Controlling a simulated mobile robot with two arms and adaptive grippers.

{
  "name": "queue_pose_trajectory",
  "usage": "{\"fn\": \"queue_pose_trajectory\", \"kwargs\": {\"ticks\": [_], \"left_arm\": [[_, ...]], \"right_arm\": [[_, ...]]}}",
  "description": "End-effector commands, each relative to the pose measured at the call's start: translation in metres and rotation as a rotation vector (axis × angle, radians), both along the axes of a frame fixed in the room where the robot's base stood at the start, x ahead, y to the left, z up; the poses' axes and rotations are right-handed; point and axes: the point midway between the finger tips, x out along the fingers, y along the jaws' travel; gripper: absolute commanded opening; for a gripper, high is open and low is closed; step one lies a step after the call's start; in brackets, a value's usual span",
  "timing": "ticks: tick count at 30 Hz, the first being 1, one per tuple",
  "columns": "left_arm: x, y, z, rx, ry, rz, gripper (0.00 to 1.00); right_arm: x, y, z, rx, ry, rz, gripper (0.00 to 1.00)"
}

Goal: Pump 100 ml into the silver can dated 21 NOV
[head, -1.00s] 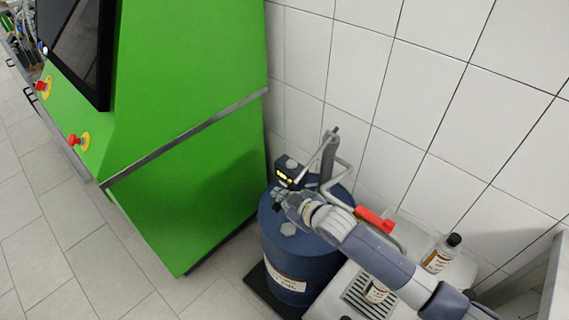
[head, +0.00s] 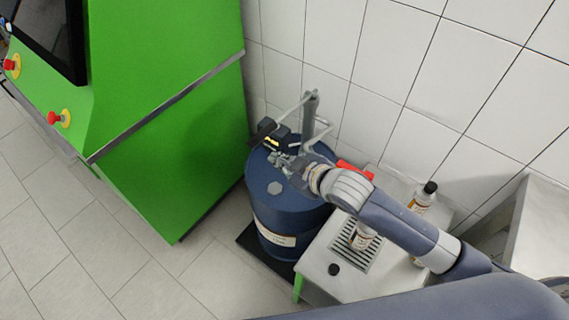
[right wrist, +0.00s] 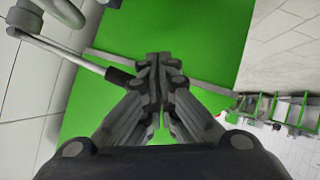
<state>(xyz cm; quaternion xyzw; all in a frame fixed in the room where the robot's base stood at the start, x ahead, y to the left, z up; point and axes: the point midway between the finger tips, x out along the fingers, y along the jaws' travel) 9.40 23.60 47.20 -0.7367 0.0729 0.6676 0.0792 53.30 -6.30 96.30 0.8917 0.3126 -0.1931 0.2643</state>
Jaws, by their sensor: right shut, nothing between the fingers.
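A blue drum (head: 285,215) with a pump (head: 308,118) on top stands by the wall in the head view. The pump's lever (head: 295,107) slants down left; its dark grip shows in the right wrist view (right wrist: 120,76). A dark meter box (head: 279,136) with a yellow display sits on the drum. My right gripper (head: 277,158) is shut and empty above the drum; its fingertips (right wrist: 166,62) are right of the lever's grip in the wrist view. An open labelled container (head: 362,238) stands on the drip grate. Its date is unreadable. The left gripper is out of view.
A black-capped labelled container (head: 423,195) stands on the metal stand (head: 318,262) at right, another is partly behind my arm. A loose black cap (head: 334,269) lies by the grate. A red handle (head: 354,169) is behind my wrist. A green cabinet (head: 170,140) stands left.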

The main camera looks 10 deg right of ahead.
Motion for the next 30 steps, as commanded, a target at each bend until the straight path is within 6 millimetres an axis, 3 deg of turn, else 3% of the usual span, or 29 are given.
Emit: {"fn": "queue_pose_trajectory", "kwargs": {"ticks": [7,30], "left_arm": [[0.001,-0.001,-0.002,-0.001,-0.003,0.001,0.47],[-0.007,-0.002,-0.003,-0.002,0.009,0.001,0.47]], "right_arm": [[-0.011,-0.006,0.008,0.001,0.000,0.000,0.00],[-0.011,-0.006,0.009,0.000,-0.001,0.000,0.00]]}}
